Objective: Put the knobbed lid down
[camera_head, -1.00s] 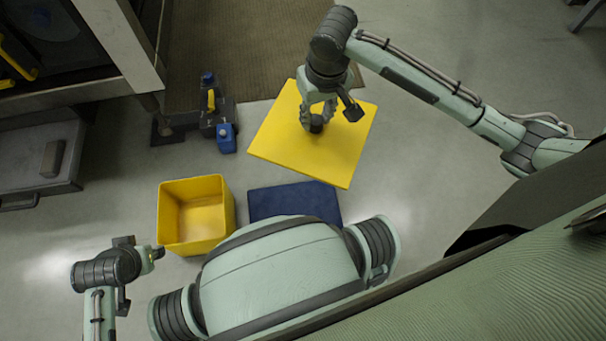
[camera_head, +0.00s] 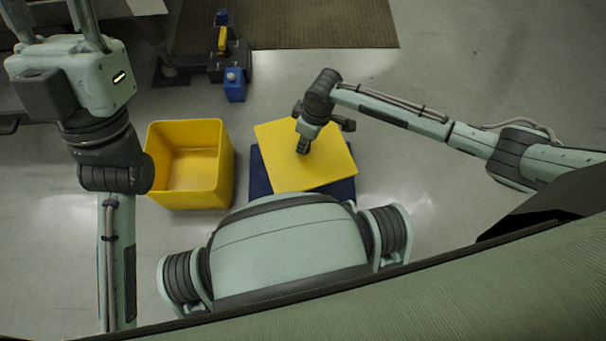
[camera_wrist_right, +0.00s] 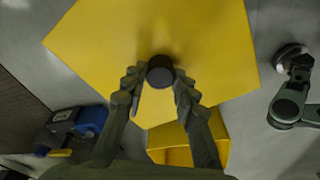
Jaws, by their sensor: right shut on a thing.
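The knobbed lid (camera_head: 328,168) is a flat yellow square plate with a dark round knob (camera_wrist_right: 160,70) at its middle. My right gripper (camera_head: 303,146) is shut on the knob, with one finger on each side in the right wrist view (camera_wrist_right: 158,82). The lid lies over a dark blue square (camera_head: 258,180), turned slightly against it and covering most of it. I cannot tell whether the lid touches it. My left gripper (camera_head: 52,25) is raised at the upper left of the head view; its fingertips are cut off by the top edge.
An open, empty yellow bin (camera_head: 158,190) stands left of the lid. Behind it is a dark fixture with a blue block (camera_head: 234,85) and a yellow part (camera_head: 222,40). A brown mat (camera_head: 320,25) lies at the back. The floor right of the lid is clear.

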